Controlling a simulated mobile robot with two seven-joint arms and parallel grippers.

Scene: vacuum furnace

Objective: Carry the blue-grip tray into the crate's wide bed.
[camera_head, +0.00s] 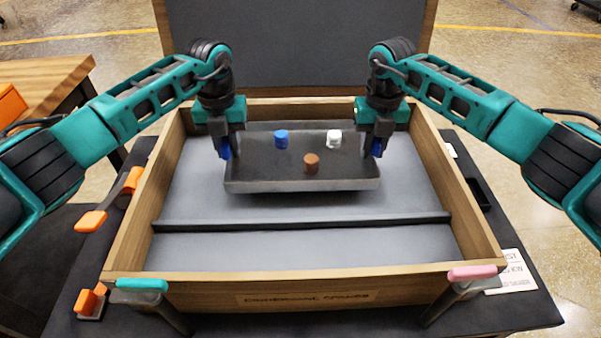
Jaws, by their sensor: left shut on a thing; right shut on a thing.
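The dark tray (255,184) is inside the outline of the wooden crate (215,290), over its wide far bed (190,195). I cannot tell whether it rests on the bed floor or hangs just above it. My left gripper (224,150) is shut on the tray's left blue grip, and my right gripper (377,148) is shut on its right blue grip. The tray looks level. It carries a blue cylinder (281,139), a white cylinder (334,139) and a brown cylinder (311,163). The jaws hide most of both grips.
A dark divider (300,222) separates the wide bed from the narrow near bed (300,248). The crate's lid (300,45) stands open behind. Teal (142,285) and pink (472,272) handles stand at the front corners. Orange-handled pieces (90,221) lie left of the crate.

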